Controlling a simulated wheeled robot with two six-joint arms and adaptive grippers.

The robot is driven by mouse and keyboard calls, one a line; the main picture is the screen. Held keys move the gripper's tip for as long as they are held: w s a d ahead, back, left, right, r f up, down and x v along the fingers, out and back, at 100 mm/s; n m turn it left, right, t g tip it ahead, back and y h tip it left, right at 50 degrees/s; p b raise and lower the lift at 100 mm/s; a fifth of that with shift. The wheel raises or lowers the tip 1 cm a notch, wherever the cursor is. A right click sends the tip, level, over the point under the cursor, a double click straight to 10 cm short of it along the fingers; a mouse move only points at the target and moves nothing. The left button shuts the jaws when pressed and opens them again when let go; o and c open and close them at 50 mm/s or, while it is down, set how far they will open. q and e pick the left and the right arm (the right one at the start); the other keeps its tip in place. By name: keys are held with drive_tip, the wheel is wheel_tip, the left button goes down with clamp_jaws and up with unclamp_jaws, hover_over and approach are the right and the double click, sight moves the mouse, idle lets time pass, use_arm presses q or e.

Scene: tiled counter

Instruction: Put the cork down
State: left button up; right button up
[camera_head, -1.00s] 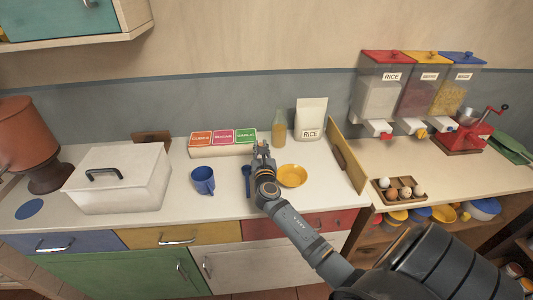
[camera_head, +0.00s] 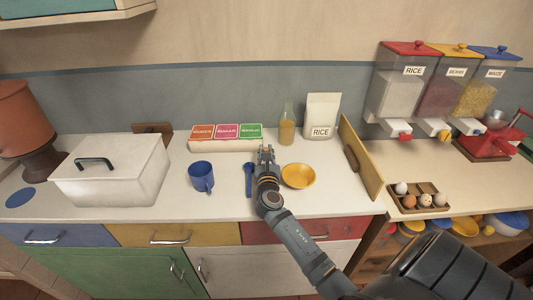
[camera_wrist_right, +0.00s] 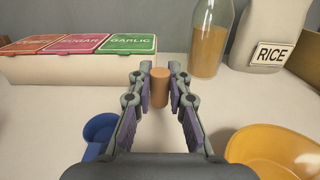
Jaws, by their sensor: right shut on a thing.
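The cork (camera_wrist_right: 160,87) is a small brown-orange cylinder, upright between the fingertips of my right gripper in the right wrist view. My right gripper (camera_head: 266,150) is shut on it, over the white counter between the blue spoon (camera_head: 248,180) and the yellow bowl (camera_head: 298,181). In the head view the cork is too small to make out. I cannot tell whether the cork touches the counter. An open-topped bottle of amber liquid (camera_head: 287,130) stands behind and to the right of the gripper; it also shows in the right wrist view (camera_wrist_right: 208,50). My left gripper is not in view.
A box with several coloured spice lids (camera_head: 226,145) stands behind, left of the gripper. A blue mug (camera_head: 201,176) and white lidded bin (camera_head: 115,180) are to the left. A rice bag (camera_head: 321,115) and upright yellow board (camera_head: 360,155) are at right. Some counter around the gripper is clear.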

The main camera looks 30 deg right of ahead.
drive_tip(key=shift+f, duration=0.3)
drive_tip(key=shift+w+d+f, duration=0.1)
drive_tip(key=shift+d+f, duration=0.05)
drive_tip(key=shift+f, duration=0.1)
drive_tip(key=shift+d+f+b, duration=0.1)
drive_tip(key=shift+f+b, duration=0.2)
drive_tip(key=shift+b, duration=0.05)
drive_tip(key=shift+r, duration=0.1)
drive_tip(key=o, duration=0.7)
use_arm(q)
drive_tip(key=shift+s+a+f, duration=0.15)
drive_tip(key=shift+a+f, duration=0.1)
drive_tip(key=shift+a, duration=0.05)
